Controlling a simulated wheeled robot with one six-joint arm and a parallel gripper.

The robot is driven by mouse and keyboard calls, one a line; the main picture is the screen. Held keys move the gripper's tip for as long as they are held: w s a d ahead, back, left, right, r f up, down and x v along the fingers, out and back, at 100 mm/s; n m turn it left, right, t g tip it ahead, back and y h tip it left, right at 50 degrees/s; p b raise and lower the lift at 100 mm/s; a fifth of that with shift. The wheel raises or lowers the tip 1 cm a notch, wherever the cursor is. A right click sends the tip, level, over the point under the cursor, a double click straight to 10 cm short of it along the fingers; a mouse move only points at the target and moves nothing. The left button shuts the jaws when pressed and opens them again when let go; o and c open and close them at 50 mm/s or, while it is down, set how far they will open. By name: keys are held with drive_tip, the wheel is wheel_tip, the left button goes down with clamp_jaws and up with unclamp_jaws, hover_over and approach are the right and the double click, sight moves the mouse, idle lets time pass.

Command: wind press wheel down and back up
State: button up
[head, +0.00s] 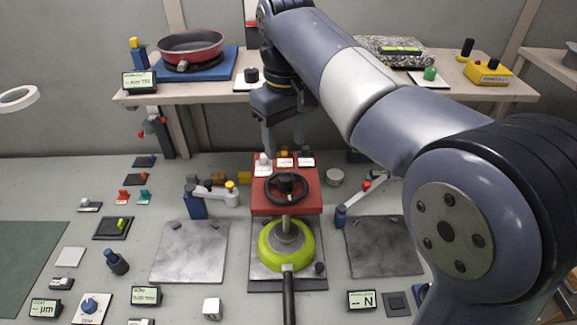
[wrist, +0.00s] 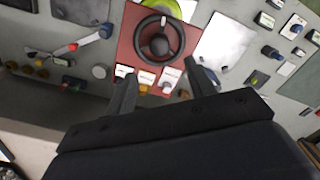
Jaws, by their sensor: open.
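The press is a red block (head: 262,206) with a black handwheel (head: 286,188) on its top. In the wrist view the wheel (wrist: 158,38) has a dark hub and a small pale knob or mark on its rim. A green pan (head: 268,258) with a dark handle sits in front of the red block, under a grey press head (head: 287,235). My gripper (head: 284,146) is open and empty, behind and above the wheel in the head view. In the wrist view its two fingers (wrist: 160,70) point toward the wheel, apart from it; nothing is between them.
Small labelled switches (head: 285,162) stand on the red block's back edge, close to my fingers. Grey plates (head: 190,250) lie either side of the press, with small levered fixtures behind. A shelf (head: 215,97) behind holds a red pan (head: 190,46). Small gauges and knobs cover the left bench.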

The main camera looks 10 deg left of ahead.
sight(285, 176)
wheel_tip(285, 176, down, 9)
drive_tip(key=shift+r, duration=0.1)
drive_tip(key=shift+s, duration=0.1)
drive_tip(key=shift+c, duration=0.4)
drive_tip(key=c, duration=0.9)
